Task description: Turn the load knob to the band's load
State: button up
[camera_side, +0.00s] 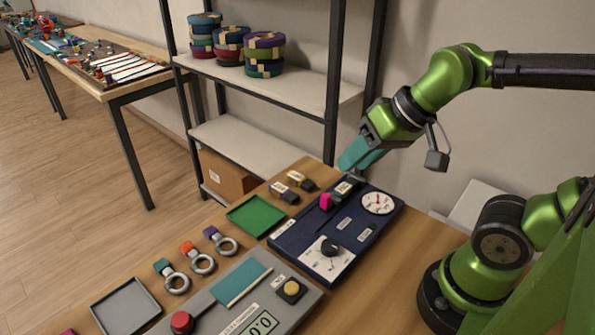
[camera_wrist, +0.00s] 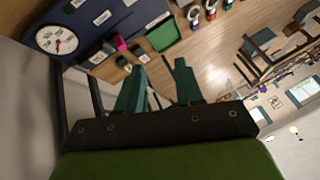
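The black load knob (camera_side: 331,247) sits on a white marked dial plate on the dark blue board (camera_side: 290,240). Its exact setting is too small to read. The board also carries a round white gauge (camera_side: 378,202) with a red needle, a pink block (camera_side: 326,202) and a small labelled piece (camera_side: 343,190) beside it. The gauge shows in the wrist view (camera_wrist: 57,39) too; the knob does not. My gripper (camera_side: 352,161) is raised above the board's far end, away from the knob. In the wrist view its teal fingers (camera_wrist: 160,72) are apart with nothing between them.
A green tray (camera_side: 256,215) and two small labelled blocks (camera_side: 284,192) lie left of the board. Several ring pieces with coloured tabs (camera_side: 199,260), a grey tray (camera_side: 126,308) and a grey console (camera_side: 245,305) with red and yellow buttons are nearer. A shelf (camera_side: 250,90) stands behind.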

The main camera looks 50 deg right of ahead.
aim_at(330, 245)
jog(key=o, duration=0.4)
jog(key=n, duration=0.1)
jog(key=w+a+f+n+g, duration=0.1)
jog(key=n, duration=0.1)
jog(key=a+f+n+g, duration=0.1)
jog(key=shift+w+f+n, duration=0.1)
jog(key=shift+w+n, duration=0.25)
jog(key=shift+n, duration=0.05)
jog(key=shift+o, duration=0.3)
jog(key=n+g, duration=0.1)
jog(key=n, duration=0.1)
jog(key=f+n+g, duration=0.1)
jog(key=n, duration=0.1)
jog(key=w+a+n+h, duration=0.1)
jog(key=n, duration=0.1)
jog(key=shift+a+f+g, duration=0.1)
jog(key=shift+f+g, duration=0.1)
jog(key=shift+g, duration=0.2)
notch_tip(330, 245, down, 17)
jog(key=n+g+h, duration=0.1)
jog(key=n, duration=0.7)
jog(key=shift+r, duration=0.15)
jog(key=c, duration=1.1)
